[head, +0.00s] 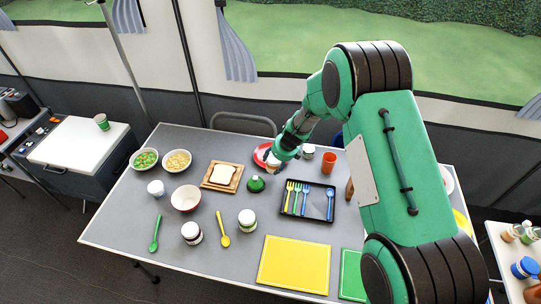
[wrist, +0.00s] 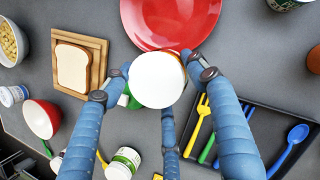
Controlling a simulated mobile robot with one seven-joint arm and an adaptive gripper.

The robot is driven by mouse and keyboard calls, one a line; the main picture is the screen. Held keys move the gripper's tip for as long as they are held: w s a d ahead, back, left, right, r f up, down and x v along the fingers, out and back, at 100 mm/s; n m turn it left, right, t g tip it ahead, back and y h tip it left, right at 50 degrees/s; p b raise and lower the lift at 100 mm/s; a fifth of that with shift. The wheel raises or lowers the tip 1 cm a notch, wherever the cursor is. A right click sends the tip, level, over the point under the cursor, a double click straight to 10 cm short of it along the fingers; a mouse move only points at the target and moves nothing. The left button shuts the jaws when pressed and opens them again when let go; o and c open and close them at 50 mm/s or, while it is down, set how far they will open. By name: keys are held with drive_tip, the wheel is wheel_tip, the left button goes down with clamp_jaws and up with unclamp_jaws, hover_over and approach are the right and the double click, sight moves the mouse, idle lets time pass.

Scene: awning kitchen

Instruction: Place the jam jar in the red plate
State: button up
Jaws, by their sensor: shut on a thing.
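The jar with a white lid (wrist: 158,80), which I take for the jam jar, is between my blue fingers in the wrist view. My gripper (wrist: 161,74) is shut on it. The red plate (wrist: 172,20) lies just beyond, and the jar overlaps its near edge in this view. In the head view the red plate (head: 261,152) is at the far middle of the table, partly hidden by my gripper (head: 277,158). The jar's label and underside are hidden, and I cannot tell its height over the table.
A bread slice on a wooden board (head: 221,175) is left of the plate. A black cutlery tray (head: 316,203) is to the near right. An orange cup (head: 328,162) and a small jar (head: 308,151) stand right. A green item (head: 256,184) is close by.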

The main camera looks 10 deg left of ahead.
drive_tip(key=w+a, duration=0.1)
drive_tip(key=w, duration=0.1)
drive_tip(key=w+a, duration=0.1)
drive_tip(key=w, duration=0.2)
drive_tip(key=w+a, duration=0.1)
drive_tip(key=w, duration=0.1)
drive_tip(key=shift+w+a+f+b, duration=0.35)
drive_tip(key=shift+w, duration=0.05)
drive_tip(key=shift+f+b, duration=0.55)
drive_tip(key=shift+f, duration=1.25)
drive_tip(key=o, duration=1.4)
drive_tip(key=shift+f, duration=0.1)
drive_tip(key=p+v, duration=0.2)
drive_tip(key=v, duration=1)
drive_tip(key=shift+p, duration=0.35)
